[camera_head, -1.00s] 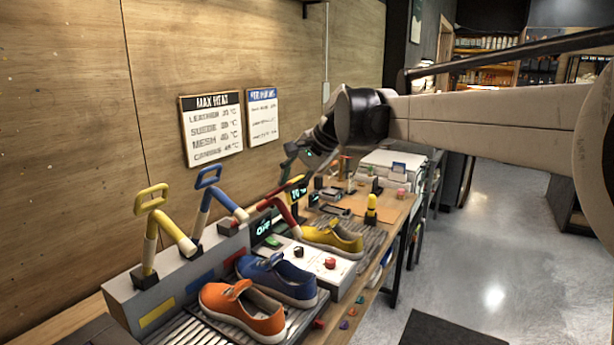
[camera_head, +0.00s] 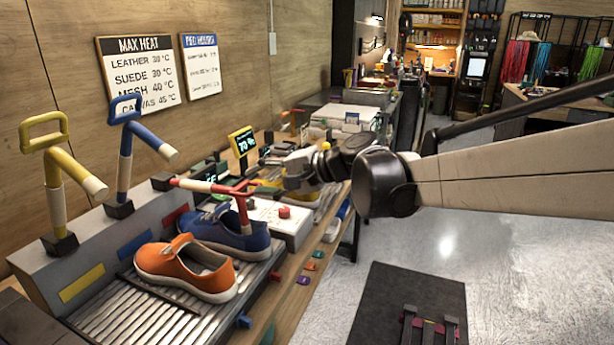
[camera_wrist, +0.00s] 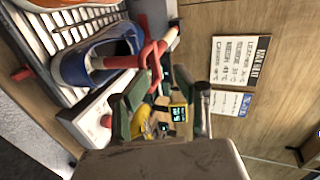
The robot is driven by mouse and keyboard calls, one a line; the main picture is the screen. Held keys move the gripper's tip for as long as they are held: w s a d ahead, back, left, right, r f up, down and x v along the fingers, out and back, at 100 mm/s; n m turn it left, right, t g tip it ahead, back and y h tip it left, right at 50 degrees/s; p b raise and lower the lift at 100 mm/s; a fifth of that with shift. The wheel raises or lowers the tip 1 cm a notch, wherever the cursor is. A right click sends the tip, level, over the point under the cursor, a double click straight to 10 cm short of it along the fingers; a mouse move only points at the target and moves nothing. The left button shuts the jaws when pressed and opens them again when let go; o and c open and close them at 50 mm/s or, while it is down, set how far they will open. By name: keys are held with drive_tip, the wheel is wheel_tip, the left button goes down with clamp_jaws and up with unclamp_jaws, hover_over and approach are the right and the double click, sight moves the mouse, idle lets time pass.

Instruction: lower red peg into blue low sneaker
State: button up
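The red peg lever (camera_head: 217,188) lies nearly level from its base on the grey block. Its red peg (camera_head: 243,212) points down at the opening of the blue low sneaker (camera_head: 222,233); its tip is hidden. In the wrist view, the lever's red handle loop (camera_wrist: 154,68) is ahead of and between the fingers, and the peg reaches the sneaker's opening (camera_wrist: 112,47). My gripper (camera_head: 290,172) is just right of the handle. In the wrist view its green fingers (camera_wrist: 150,95) stand apart with a gap around the handle; firm contact is not visible.
An orange sneaker (camera_head: 187,268) sits beside the blue one on the roller rack (camera_head: 150,315). Blue (camera_head: 126,150) and yellow (camera_head: 56,190) levers stand raised at left. A white box with a red button (camera_head: 284,212) is close on the right. The wall is behind.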

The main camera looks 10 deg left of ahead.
drive_tip(key=shift+d, duration=0.1)
drive_tip(key=f+p+v, duration=0.1)
drive_tip(key=p+v, duration=0.3)
drive_tip(key=v, duration=1.1)
drive_tip(key=shift+d, duration=0.5)
idle(0.9)
drive_tip(key=shift+r, duration=0.1)
idle(0.3)
drive_tip(key=v, duration=1.2)
drive_tip(key=s+d+f+n+t+h, duration=0.1)
drive_tip(key=s+d+f+t+h, duration=0.4)
drive_tip(key=s+d+f+h, duration=0.8)
drive_tip(key=s+d+f, duration=0.3)
drive_tip(key=s+d, duration=0.1)
drive_tip(key=d, duration=0.2)
drive_tip(key=shift+s+f+n, duration=0.3)
drive_tip(key=shift+s+f, duration=0.05)
idle(1.2)
